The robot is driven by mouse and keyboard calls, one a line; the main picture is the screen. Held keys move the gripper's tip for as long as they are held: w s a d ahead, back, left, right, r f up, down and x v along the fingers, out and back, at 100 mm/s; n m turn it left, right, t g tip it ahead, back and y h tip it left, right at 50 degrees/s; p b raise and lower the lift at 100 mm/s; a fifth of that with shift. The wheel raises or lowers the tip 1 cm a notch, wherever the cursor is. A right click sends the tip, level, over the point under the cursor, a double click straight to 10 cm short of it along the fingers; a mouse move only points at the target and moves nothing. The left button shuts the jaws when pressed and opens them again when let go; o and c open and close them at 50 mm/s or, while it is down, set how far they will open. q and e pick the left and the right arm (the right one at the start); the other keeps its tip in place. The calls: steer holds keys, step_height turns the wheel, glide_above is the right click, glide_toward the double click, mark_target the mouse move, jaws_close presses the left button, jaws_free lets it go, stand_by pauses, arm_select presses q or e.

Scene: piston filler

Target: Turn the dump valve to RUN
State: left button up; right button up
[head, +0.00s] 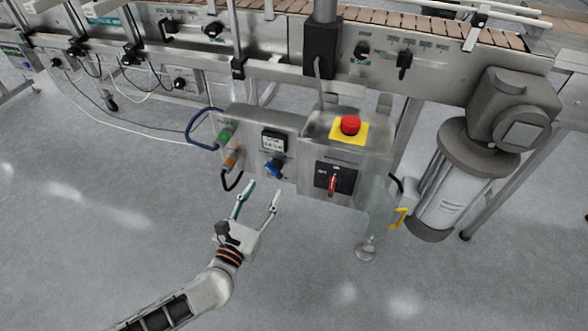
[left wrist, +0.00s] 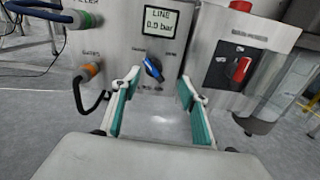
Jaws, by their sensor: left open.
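A blue knob (head: 274,168), which looks like the dump valve, sits on the front of a grey steel box, below a small display. In the left wrist view the blue knob (left wrist: 153,68) is tilted, its upper end to the left. The small print around it is too blurred to read. My left gripper (head: 263,189) is open and empty, just short of the box and below the knob in the head view. In the left wrist view its fingertips (left wrist: 160,80) stand on either side of the knob, apart from it. My right gripper is not in view.
The display (left wrist: 161,21) reads LINE 0.0 bar. A red rotary switch (head: 332,185) and a red emergency button (head: 350,125) are on the box to the right. Green and orange hose fittings (head: 231,158) stick out at left. Open floor lies in front.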

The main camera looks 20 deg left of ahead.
mark_target(272, 172)
arm_select(q)
steer(key=w, duration=0.2)
steer(key=w+f+n+b, duration=0.1)
steer(key=w, duration=0.2)
steer(key=w+n, duration=0.1)
steer(key=w, duration=0.2)
steer(key=shift+w+a+f+y, duration=0.2)
steer(key=shift+f+y, duration=0.1)
steer(key=shift+f, duration=0.1)
steer(key=shift+w+r, duration=0.15)
steer(key=shift+w, duration=0.55)
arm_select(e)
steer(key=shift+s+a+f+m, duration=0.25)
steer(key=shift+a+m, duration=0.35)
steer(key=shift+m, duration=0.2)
arm_select(q)
steer(key=c, duration=1.1)
